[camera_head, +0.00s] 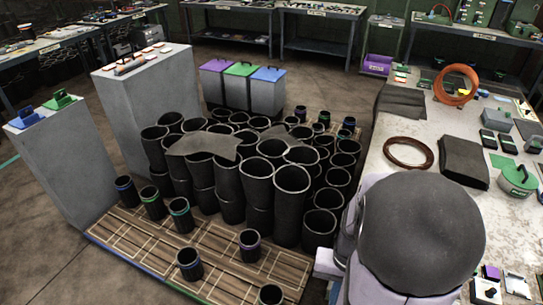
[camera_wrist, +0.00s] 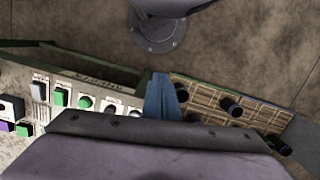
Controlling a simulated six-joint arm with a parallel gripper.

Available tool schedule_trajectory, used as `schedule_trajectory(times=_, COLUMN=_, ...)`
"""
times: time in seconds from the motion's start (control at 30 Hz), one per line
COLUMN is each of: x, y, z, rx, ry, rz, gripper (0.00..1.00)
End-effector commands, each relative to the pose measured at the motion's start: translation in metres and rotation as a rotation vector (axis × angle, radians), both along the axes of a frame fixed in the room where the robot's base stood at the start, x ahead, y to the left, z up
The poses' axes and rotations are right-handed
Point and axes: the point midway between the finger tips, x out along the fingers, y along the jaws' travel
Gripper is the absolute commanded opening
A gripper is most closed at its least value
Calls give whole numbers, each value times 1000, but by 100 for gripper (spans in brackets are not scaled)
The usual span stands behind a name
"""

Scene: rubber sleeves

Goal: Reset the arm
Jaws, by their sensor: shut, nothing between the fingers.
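My gripper (camera_wrist: 161,78) shows in the wrist view as narrow blue-grey fingers. They are together with nothing between them, and they point up the picture over the floor, between the worktop and the wooden pallet. In the head view my arm's large dark rounded part fills the lower right, and the fingers cannot be made out there. Many black rubber sleeves (camera_head: 291,205) stand packed upright on the wooden pallet (camera_head: 130,235). The pallet (camera_wrist: 195,97) also shows in the wrist view.
A light worktop (camera_head: 395,178) on the right holds orange rings (camera_head: 456,84), a dark block (camera_head: 464,160) and small green items. Grey cabinets (camera_head: 150,95) stand at left. Three lidded bins (camera_head: 266,92) stand behind the sleeves. Bare floor (camera_head: 60,180) lies around the pallet.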

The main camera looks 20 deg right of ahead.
Motion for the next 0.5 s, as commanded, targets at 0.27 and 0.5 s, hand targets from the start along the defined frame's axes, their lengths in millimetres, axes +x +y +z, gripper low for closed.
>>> schedule_trajectory(times=0.27, x=50, y=64, z=25, rx=-51, ry=-108, rz=385, gripper=0)
schedule_trajectory(times=0.5, x=62, y=105, z=32, rx=-51, ry=-145, rz=580, gripper=0)
